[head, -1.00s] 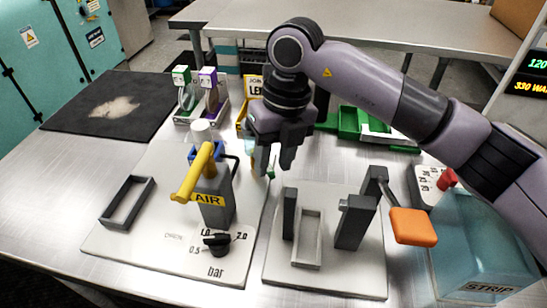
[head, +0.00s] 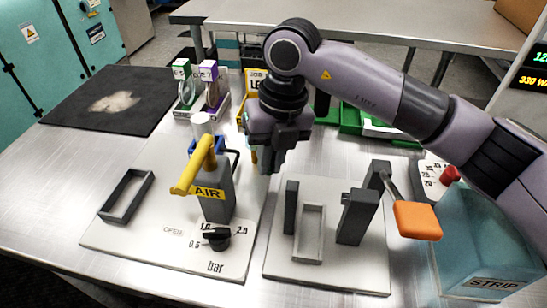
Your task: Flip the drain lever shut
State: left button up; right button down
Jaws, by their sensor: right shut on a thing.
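A grey block marked AIR (head: 217,203) stands on a pale plate at the left centre. A yellow lever (head: 193,167) on it slants down toward the front left, with the printed word OPEN on the plate below. A blue bracket-like part (head: 223,146) sits behind the lever. No label reading drain is legible, so I cannot tell for sure which part is the drain lever. My right gripper (head: 270,165) points down behind and right of the AIR block, apart from the yellow lever. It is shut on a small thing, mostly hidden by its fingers. My left gripper is out of view.
A black pressure knob (head: 216,238) is in front of the AIR block. A fixture with an orange handle (head: 417,220) stands on the right plate, beside a teal STRIP box (head: 485,245). Upright modules (head: 208,85) stand at the back; a dark mat (head: 110,101) lies left.

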jog(key=shift+s+a+m, duration=0.15)
jog(key=shift+a+m, duration=0.15)
jog(key=shift+m, duration=0.5)
jog(key=c, duration=1.2)
grip_release()
jog(key=shift+o, duration=0.2)
notch_tip(320, 180, up, 7)
jog(key=d+b, duration=0.1)
jog(key=shift+r, duration=0.15)
